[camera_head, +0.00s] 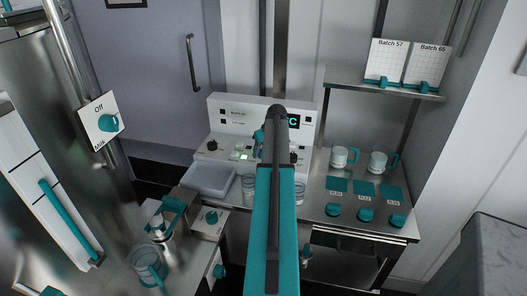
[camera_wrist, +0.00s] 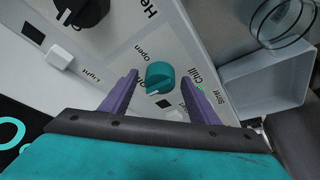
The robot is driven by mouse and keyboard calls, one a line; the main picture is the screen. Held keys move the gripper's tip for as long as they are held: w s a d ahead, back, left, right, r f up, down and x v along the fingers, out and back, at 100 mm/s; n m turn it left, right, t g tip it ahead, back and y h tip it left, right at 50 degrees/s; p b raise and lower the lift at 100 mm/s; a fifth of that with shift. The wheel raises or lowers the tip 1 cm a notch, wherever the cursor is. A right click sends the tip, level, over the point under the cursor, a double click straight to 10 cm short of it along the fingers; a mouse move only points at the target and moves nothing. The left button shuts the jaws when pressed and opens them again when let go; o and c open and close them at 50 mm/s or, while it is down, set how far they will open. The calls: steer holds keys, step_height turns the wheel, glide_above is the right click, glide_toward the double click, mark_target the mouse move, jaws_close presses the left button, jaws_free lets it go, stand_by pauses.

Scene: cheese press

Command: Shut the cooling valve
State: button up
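A round teal knob (camera_wrist: 160,76) with a white pointer mark sits on a white control panel in the wrist view. In the head view the white panel (camera_head: 230,105) stands at the back of the counter. My teal arm covers its middle and hides most of the gripper there.
A black knob (camera_wrist: 82,10) and a white switch (camera_wrist: 59,56) are on the same panel. A grey tray (camera_head: 209,178) and a glass (camera_head: 249,184) stand in front of it.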

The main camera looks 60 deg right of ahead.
steer(key=shift+r, duration=0.1)
steer(key=b+v, duration=0.2)
steer(key=v, duration=1.1)
steer(key=shift+r, duration=0.3)
steer(key=shift+s, duration=0.1)
stand_by(0.4)
